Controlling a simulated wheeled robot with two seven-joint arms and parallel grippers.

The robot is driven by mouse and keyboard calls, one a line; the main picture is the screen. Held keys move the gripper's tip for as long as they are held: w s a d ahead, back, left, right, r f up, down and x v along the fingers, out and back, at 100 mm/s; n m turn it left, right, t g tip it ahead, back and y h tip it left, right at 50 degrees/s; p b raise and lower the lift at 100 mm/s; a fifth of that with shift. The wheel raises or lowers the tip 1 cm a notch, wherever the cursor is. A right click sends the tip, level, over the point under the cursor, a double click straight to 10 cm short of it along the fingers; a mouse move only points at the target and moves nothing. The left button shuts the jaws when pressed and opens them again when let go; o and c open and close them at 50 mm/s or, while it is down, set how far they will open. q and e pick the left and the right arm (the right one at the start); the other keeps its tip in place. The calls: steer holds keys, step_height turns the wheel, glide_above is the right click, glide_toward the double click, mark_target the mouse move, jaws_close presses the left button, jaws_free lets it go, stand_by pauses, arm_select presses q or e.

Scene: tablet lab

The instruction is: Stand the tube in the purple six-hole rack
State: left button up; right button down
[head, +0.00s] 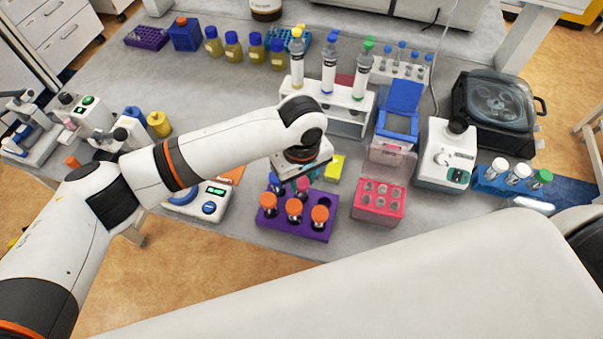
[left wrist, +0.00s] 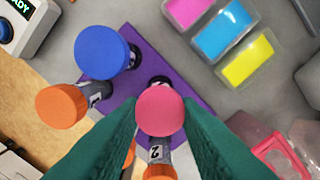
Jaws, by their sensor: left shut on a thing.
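The purple six-hole rack (head: 280,229) stands near the front of the bench. Orange-capped tubes (head: 293,207) stand along its front row, and a blue-capped tube (head: 276,182) stands at its back left. My left gripper (head: 303,181) is above the rack, shut on a pink-capped tube (left wrist: 160,110). In the left wrist view the pink cap sits between the green fingers, over the purple rack (left wrist: 193,84), with a dark hole (left wrist: 160,82) just beyond it. The blue cap (left wrist: 102,52) is beside it. The tube's lower end is hidden, so I cannot tell whether it is in a hole.
A pink rack (head: 378,200) stands right of the purple rack, and a yellow tray (head: 335,166) lies behind it. A balance (head: 204,203) is on the left. A white rack (head: 345,107) with tall tubes stands behind. My right arm fills the lower right.

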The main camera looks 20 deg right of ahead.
arm_select(q)
steer(key=o, duration=0.9)
step_height(320, 180, up, 12)
steer(key=shift+f+b, duration=0.1)
steer(key=shift+b, duration=0.95)
